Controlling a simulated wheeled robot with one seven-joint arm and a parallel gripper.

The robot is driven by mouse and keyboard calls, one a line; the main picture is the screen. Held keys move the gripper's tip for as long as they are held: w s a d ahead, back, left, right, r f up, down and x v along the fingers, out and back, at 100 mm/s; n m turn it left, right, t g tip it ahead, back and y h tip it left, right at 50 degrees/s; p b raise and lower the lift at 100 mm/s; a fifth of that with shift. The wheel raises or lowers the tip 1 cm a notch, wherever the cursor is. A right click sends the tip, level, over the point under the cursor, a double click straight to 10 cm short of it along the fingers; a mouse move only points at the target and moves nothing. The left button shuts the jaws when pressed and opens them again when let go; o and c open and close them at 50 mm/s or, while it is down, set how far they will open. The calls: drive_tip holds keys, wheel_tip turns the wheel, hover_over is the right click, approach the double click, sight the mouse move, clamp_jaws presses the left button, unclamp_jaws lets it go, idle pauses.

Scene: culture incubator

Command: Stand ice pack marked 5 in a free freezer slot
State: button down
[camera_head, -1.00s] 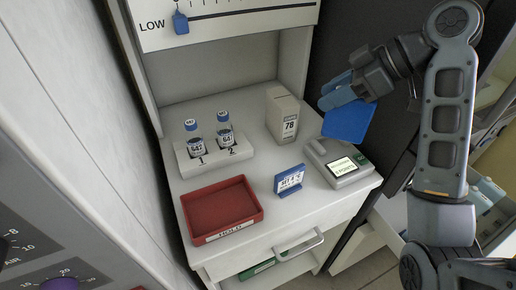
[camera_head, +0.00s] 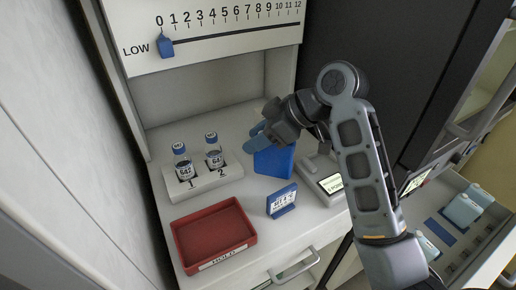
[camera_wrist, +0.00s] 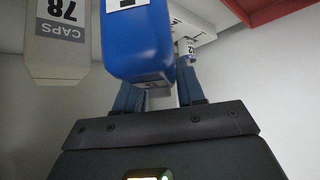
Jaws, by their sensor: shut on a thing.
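In the wrist view the blue pack (camera_wrist: 138,45) hangs between my fingers (camera_wrist: 160,92). Its white label is cut off at the top edge, so I cannot read its number. The open freezer drawer (camera_head: 492,252) is at the lower right. My arm hides part of the drawer's left side.
The CAPS 78 box (camera_wrist: 58,35) is close beside the pack. A dark cabinet (camera_head: 385,80) stands behind my arm.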

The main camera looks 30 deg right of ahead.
drive_tip(key=shift+f, duration=1.85)
drive_tip(key=c, duration=1.1)
unclamp_jaws()
drive_tip(key=shift+f, duration=0.2)
drive_tip(key=shift+c, duration=0.2)
drive_tip(key=o, duration=0.5)
drive_tip(key=shift+c, duration=0.2)
drive_tip(key=shift+r, duration=0.1)
